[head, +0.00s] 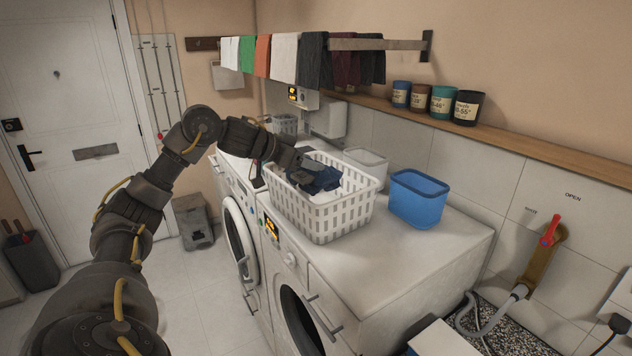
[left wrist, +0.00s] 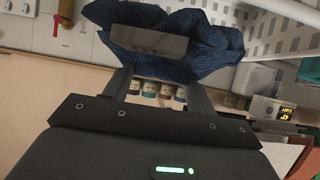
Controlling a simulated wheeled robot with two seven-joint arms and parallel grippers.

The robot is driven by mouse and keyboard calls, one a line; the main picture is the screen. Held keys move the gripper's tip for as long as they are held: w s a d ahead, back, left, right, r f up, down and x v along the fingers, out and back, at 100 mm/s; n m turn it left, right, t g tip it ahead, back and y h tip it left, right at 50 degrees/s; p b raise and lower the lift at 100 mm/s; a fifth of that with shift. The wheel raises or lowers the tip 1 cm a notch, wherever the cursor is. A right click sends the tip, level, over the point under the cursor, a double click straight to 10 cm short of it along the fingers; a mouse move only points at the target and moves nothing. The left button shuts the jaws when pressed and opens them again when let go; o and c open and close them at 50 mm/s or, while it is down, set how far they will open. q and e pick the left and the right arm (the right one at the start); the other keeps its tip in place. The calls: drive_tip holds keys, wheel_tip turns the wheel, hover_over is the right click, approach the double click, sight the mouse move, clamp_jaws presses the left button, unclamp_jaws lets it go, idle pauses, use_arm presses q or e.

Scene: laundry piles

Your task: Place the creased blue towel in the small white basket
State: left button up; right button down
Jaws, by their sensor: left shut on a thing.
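The dark blue creased towel (head: 324,181) is at the mouth of the white slatted basket (head: 345,216) on the front washing machine. My left gripper (head: 300,162) reaches over the basket's back-left rim and is shut on the towel. In the left wrist view the towel (left wrist: 185,45) hangs bunched beyond my left gripper (left wrist: 160,78). Whether the towel touches other cloth in the front basket cannot be told. My right gripper is out of view.
A blue tub (head: 418,201) and a white tub (head: 365,160) stand beside the basket. Cloths hang on a rail (head: 375,44) above. Several labelled jars (head: 442,102) stand on the wooden shelf (head: 500,139). The machine top (head: 420,255) is clear at the front right.

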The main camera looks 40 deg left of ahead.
sight(318, 174)
use_arm(q)
drive_tip(key=w+f+b, duration=0.1)
drive_tip(key=w+f, duration=0.1)
drive_tip(key=w+f+b, duration=0.1)
drive_tip(key=f, duration=0.1)
drive_tip(key=shift+w+a+f+b, duration=0.2)
drive_tip(key=shift+w+f+b, duration=0.1)
drive_tip(key=shift+w+b, duration=0.1)
drive_tip(key=shift+w+a+f, duration=0.15)
drive_tip(key=shift+w+f, duration=0.1)
drive_tip(key=shift+w, duration=0.05)
drive_tip(key=shift+f, duration=0.1)
drive_tip(key=shift+w+f+b, duration=0.25)
drive_tip(key=shift+f+b, duration=0.05)
wheel_tip(318, 174, down, 3)
drive_tip(key=b, duration=0.3)
drive_tip(key=shift+w+a+f, duration=0.1)
drive_tip(key=shift+w, duration=0.05)
drive_tip(key=shift+f, duration=0.15)
